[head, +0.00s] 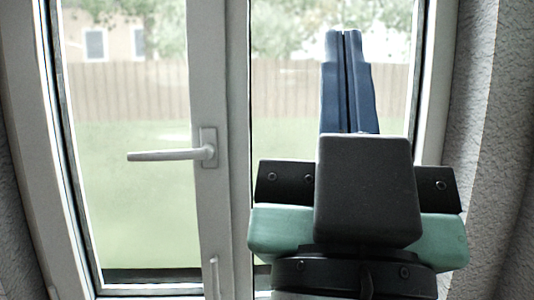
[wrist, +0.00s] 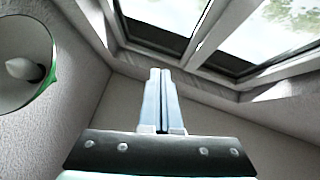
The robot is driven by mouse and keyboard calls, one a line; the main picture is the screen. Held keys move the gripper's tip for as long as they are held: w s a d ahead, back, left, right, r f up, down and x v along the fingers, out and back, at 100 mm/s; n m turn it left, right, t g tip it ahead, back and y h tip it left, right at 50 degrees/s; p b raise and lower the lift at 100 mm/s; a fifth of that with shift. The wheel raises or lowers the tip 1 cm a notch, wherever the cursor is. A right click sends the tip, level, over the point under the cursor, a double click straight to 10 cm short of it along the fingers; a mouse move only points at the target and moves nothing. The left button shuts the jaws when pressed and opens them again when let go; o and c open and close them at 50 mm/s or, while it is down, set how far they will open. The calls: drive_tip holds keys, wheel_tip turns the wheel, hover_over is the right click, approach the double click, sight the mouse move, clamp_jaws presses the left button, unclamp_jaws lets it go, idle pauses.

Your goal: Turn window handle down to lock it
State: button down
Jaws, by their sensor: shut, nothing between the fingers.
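The window handle (head: 172,155) is a light grey lever on a small plate on the middle window frame in the head view. It points left, roughly level. My gripper (head: 343,34) is to the right of the handle, in front of the right pane, with its blue fingers pointing up and together. It is shut and empty, apart from the handle. In the wrist view my gripper (wrist: 160,72) shows shut below the window. The handle cannot be made out in the wrist view.
The window frame's middle post (head: 212,230) stands between two glass panes. A rough grey wall (head: 500,150) is close on the right. In the wrist view a round, green-rimmed object (wrist: 48,80) is at the left. The space in front of the left pane (head: 130,220) is clear.

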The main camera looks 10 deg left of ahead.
idle(0.3)
drive_tip(key=c, duration=1.4)
unclamp_jaws()
drive_tip(key=o, duration=0.6)
drive_tip(key=w+a+g+y+p, duration=0.1)
drive_tip(key=w, duration=0.1)
drive_tip(key=w+f+g+y+p, duration=0.1)
drive_tip(key=w, duration=0.1)
drive_tip(key=w+a+f+g+y, duration=0.1)
drive_tip(key=w+y, duration=0.1)
drive_tip(key=shift+w+a+f+p, duration=0.15)
drive_tip(key=shift+w+a+p, duration=0.15)
drive_tip(key=shift+p, duration=0.1)
drive_tip(key=m+g+y+p, duration=0.4)
drive_tip(key=g+y+p, duration=0.4)
drive_tip(key=g+y, duration=0.6)
approach(157, 157)
drive_tip(key=shift+g+h, duration=0.5)
drive_tip(key=p+x, duration=0.1)
drive_tip(key=x, duration=0.2)
drive_tip(key=p+x, duration=0.2)
drive_tip(key=x, duration=0.1)
drive_tip(key=r+p+x, duration=0.1)
drive_tip(key=x, duration=0.3)
drive_tip(key=shift+w+r, duration=0.1)
drive_tip(key=shift+r, duration=0.05)
drive_tip(key=shift+w+a+p, duration=0.3)
drive_tip(key=shift+a, duration=0.15)
